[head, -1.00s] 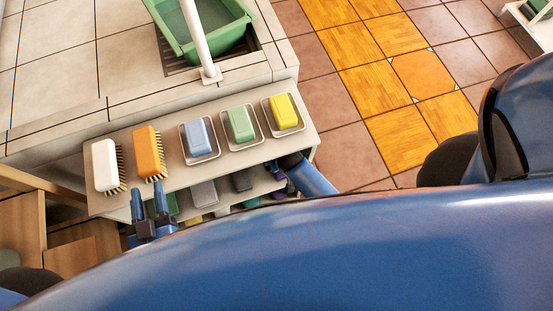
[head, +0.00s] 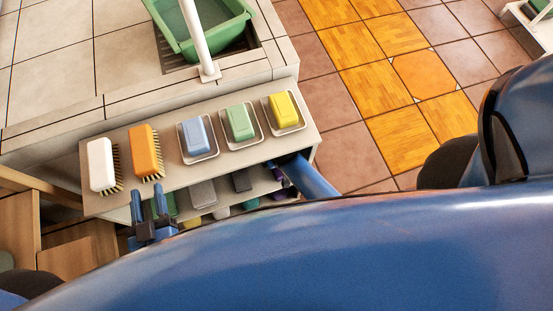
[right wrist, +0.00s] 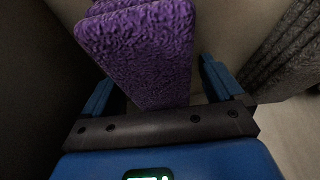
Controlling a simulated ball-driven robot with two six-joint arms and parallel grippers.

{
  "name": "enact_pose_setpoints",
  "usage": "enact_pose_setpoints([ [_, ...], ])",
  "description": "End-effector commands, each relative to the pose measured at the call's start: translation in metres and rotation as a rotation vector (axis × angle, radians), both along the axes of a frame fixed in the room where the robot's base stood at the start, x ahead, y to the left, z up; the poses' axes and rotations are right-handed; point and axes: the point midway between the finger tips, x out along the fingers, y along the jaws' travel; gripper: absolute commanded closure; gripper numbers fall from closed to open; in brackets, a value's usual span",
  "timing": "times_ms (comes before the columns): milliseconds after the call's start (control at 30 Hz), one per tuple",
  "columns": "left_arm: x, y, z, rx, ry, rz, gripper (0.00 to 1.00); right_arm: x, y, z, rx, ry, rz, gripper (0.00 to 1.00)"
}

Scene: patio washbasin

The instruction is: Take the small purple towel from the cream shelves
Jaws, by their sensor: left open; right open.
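The purple towel (right wrist: 140,50) fills the upper middle of the right wrist view, thick and rough in texture. My right gripper (right wrist: 160,88) is open, with one blue finger on each side of the towel's near end; I cannot tell whether they touch it. In the head view my right arm reaches under the top board of the cream shelves (head: 222,169), and its fingers are hidden there. Only a bit of purple (head: 280,196) shows below the board. My left gripper (head: 149,204) is open and empty at the front left of the shelves.
On the top board are a white brush (head: 101,164), an orange brush (head: 143,151), and blue (head: 194,135), green (head: 239,123) and yellow (head: 284,110) soaps in dishes. Grey cloth (right wrist: 285,60) lies right of the towel. The tiled floor right of the shelves is clear.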

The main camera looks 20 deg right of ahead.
Motion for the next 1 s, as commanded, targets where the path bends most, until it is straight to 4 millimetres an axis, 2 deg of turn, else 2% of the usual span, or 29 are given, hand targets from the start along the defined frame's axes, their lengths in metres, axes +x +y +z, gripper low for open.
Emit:
enact_pose_setpoints([
  [100,0.0,0.0,-0.001,0.0,0.0,0.0,0.56,0.0,0.0,-0.001,0.0,0.0,0.0,0.06],
  [133,0.0,0.0,-0.001,0.0,0.0,0.0,0.56,0.0,0.0,-0.001,0.0,0.0,0.0,0.09],
  [400,0.0,0.0,0.0,0.0,0.0,0.0,0.56,0.0,0.0,-0.001,0.0,0.0,0.0,0.51],
  [500,0.0,0.0,0.0,0.0,0.0,0.0,0.56,0.0,0.0,-0.001,0.0,0.0,0.0,0.63],
  [767,0.0,0.0,0.0,0.0,0.0,0.0,0.56,0.0,0.0,0.0,0.0,0.0,0.0,0.63],
  [1000,0.0,0.0,0.005,0.0,0.0,0.0,0.56,0.0,0.0,0.014,0.0,-0.001,0.0,0.63],
])
